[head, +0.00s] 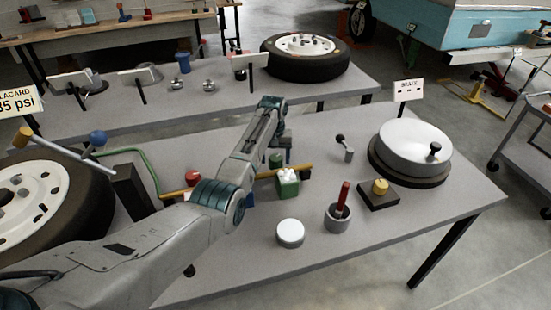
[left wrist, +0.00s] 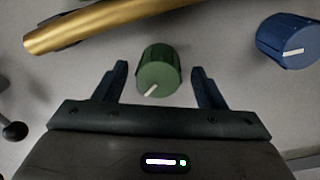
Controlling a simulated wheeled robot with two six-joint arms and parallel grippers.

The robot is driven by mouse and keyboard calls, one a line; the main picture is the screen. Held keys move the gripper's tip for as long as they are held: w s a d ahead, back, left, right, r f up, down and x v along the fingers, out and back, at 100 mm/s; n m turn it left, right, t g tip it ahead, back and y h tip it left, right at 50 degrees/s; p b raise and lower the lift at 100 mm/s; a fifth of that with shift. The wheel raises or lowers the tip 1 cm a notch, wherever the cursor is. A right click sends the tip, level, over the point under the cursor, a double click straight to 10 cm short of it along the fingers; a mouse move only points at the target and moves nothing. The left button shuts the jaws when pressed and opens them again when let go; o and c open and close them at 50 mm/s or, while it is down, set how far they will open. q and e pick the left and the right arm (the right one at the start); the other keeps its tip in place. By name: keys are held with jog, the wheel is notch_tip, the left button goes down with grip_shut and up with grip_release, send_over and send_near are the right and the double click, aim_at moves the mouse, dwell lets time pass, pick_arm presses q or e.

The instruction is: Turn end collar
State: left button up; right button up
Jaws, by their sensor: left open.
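A green round collar or knob with a white mark (left wrist: 158,72) sits between the fingers of my left gripper (left wrist: 162,86) in the left wrist view. The fingers are open, with a gap on each side of it. A similar blue one with a white mark (left wrist: 287,40) is off to the right. Which piece is the end collar, I cannot tell. My right gripper is not in view.
A red knob (head: 193,177) is by the rod. A wheel (head: 40,205) is at left.

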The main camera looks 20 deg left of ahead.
pick_arm(q)
jog(key=shift+f, duration=0.7)
jog(key=c, duration=1)
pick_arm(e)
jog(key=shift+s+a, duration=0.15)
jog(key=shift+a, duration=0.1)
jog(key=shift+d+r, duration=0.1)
